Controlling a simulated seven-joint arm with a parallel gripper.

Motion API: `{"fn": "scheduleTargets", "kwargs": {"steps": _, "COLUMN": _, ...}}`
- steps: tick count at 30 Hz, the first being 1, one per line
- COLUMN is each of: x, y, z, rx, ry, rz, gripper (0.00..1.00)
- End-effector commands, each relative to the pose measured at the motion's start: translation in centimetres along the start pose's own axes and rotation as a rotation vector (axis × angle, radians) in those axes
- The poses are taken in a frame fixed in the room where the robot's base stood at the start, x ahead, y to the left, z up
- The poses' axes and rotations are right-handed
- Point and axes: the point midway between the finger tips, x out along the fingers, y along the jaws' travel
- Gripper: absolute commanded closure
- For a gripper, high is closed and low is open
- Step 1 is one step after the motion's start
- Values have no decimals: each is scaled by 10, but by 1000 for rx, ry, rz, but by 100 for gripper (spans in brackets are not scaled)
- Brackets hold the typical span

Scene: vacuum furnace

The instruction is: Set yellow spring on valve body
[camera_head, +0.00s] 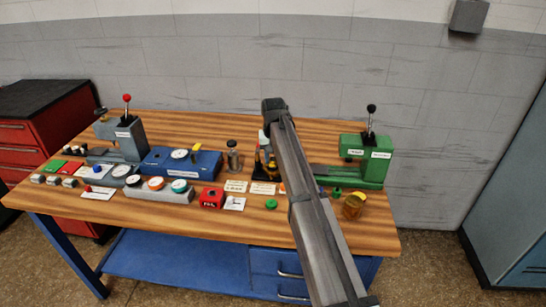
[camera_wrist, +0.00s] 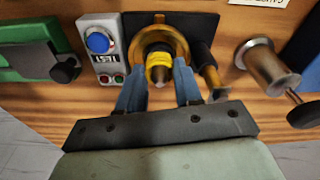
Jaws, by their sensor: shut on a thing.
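In the wrist view, the yellow spring (camera_wrist: 159,58) is between the two blue-grey fingers of my gripper (camera_wrist: 158,68), which is shut on it. A pointed dark tip shows at the spring's near end. Behind the spring is a round brass body (camera_wrist: 163,37), which looks like the valve body, on a black plate (camera_wrist: 190,23). The spring overlaps the brass body in the picture; I cannot tell whether they touch. In the head view, my arm hides the spring and most of the gripper.
Beside the brass body are a test box (camera_wrist: 101,48) with a blue button and a dark cylinder (camera_wrist: 203,60). A metal post (camera_wrist: 262,62) stands further right. In the head view, a green press (camera_head: 365,160) is right of my arm, and gauges (camera_head: 155,187) are left on the wooden bench.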

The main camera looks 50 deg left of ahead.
Motion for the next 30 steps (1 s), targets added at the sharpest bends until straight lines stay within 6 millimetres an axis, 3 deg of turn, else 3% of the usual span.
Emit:
{"fn": "scheduleTargets", "kwargs": {"steps": 3, "x": 1, "y": 0, "z": 0, "rx": 0, "ry": 0, "rz": 0, "gripper": 94}}
{"fn": "scheduleTargets", "kwargs": {"steps": 4, "x": 1, "y": 0, "z": 0, "rx": 0, "ry": 0, "rz": 0, "gripper": 63}}
{"fn": "scheduleTargets", "kwargs": {"steps": 12, "x": 1, "y": 0, "z": 0, "rx": 0, "ry": 0, "rz": 0, "gripper": 37}}
{"fn": "scheduleTargets", "kwargs": {"steps": 18, "x": 1, "y": 0, "z": 0, "rx": 0, "ry": 0, "rz": 0, "gripper": 36}}
{"fn": "scheduleTargets", "kwargs": {"steps": 24, "x": 1, "y": -1, "z": 0, "rx": -1, "ry": 0, "rz": -2, "gripper": 18}}
{"fn": "scheduleTargets", "kwargs": {"steps": 30, "x": 1, "y": -3, "z": 0, "rx": -3, "ry": 0, "rz": -5, "gripper": 19}}
